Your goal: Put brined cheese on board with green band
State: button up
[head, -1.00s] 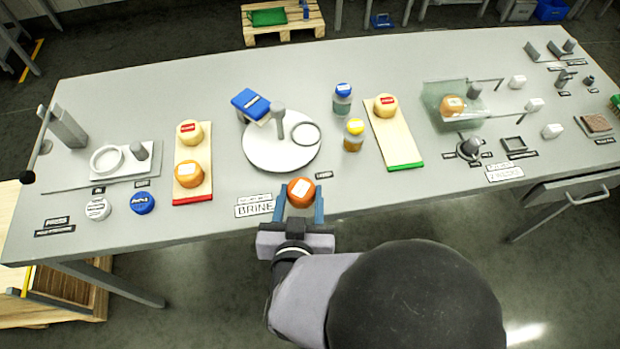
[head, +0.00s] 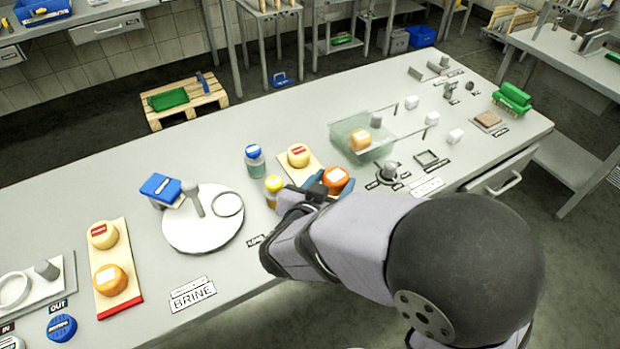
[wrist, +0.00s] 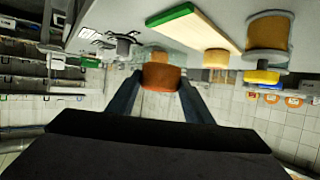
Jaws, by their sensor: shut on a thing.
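My gripper (head: 328,182) is shut on an orange-red cheese wheel with a white label (head: 337,180). It holds the wheel over or just beside the near end of the pale board with the green band (head: 316,166). In the head view my gripper and the wheel hide that end. A yellow cheese wheel with a red label (head: 298,157) sits on the board's far part. In the wrist view the held wheel (wrist: 161,77) is between the two fingers, and the green band (wrist: 172,17) shows beyond it. I cannot tell the gap between wheel and board.
A bottle with a yellow cap (head: 273,190) and one with a blue cap (head: 254,160) stand left of the board. A clear tank (head: 376,150) holding an orange wheel is to the right. A red-banded board (head: 121,308) bears two wheels at left.

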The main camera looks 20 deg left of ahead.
jog(key=w+a+r+n+y, duration=0.2)
jog(key=w+a+r, duration=0.1)
jog(key=w+a, duration=0.2)
jog(key=shift+a+r+y, duration=0.15)
jog(key=shift+r+y, duration=0.25)
jog(key=shift+w+f+b, duration=0.1)
jog(key=shift+f+b, duration=1.05)
jog(key=shift+f, duration=3.85)
jog(key=shift+f, duration=0.15)
jog(key=o, duration=1.1)
